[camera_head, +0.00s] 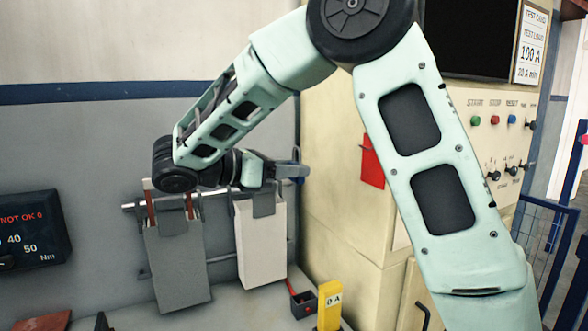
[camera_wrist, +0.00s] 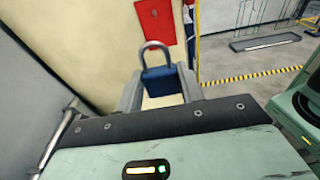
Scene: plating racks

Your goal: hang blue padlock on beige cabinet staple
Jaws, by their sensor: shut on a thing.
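The blue padlock (camera_wrist: 162,82) is between the fingers of my gripper (camera_wrist: 160,92) in the wrist view, its grey shackle pointing toward the top of the picture. My gripper is shut on the padlock's body. The cabinet face (camera_wrist: 95,35) also shows beyond the padlock in the wrist view. I cannot make out the staple clearly in either view.
A red plate (camera_head: 372,161) is on the cabinet and shows in the wrist view (camera_wrist: 156,20). Two hanging panels, grey (camera_head: 178,262) and white (camera_head: 262,245), are below my forearm on a rail. A yellow block (camera_head: 329,305) stands on the bench. A blue fence (camera_head: 548,235) is at right.

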